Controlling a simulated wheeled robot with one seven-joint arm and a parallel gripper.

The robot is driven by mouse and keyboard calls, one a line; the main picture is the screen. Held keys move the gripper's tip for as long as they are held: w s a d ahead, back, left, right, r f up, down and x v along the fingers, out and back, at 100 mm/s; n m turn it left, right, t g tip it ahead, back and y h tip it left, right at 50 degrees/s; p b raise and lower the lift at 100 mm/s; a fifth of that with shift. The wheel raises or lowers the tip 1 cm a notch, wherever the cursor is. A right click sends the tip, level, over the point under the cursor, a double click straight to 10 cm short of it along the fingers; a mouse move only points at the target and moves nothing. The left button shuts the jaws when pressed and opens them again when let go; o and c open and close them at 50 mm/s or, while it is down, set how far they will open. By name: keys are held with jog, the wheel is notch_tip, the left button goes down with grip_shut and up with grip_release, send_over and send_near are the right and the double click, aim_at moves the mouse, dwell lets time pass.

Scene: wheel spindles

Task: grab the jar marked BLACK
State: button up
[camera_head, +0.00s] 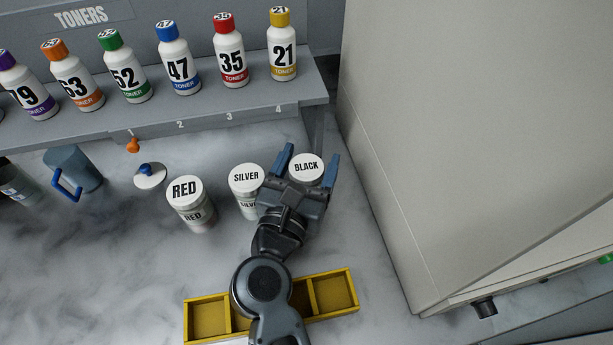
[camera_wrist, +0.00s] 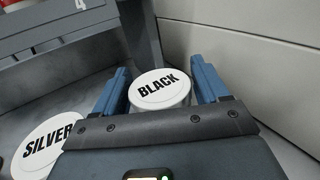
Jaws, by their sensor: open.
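The jar marked BLACK (camera_head: 306,167) has a white lid with black letters. It stands on the marbled counter below the toner shelf, at the right end of a row of jars. My gripper (camera_head: 312,156) is open, with one blue finger on each side of this jar. In the wrist view the BLACK jar (camera_wrist: 160,88) sits between the two fingertips (camera_wrist: 162,80). I cannot tell whether either finger touches it. The jar's lower body is hidden by my gripper.
The SILVER jar (camera_head: 247,177) stands close left of my gripper, and the RED jar (camera_head: 188,190) is farther left. A yellow divided tray (camera_head: 335,292) lies under my arm. A large beige cabinet (camera_head: 450,130) rises at right. Toner bottles (camera_head: 178,62) line the shelf behind.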

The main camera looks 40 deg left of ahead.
jog(key=shift+w+a, duration=0.1)
jog(key=shift+w, duration=0.2)
jog(key=c, duration=0.8)
jog(key=shift+c, duration=0.5)
jog(key=shift+r, duration=0.15)
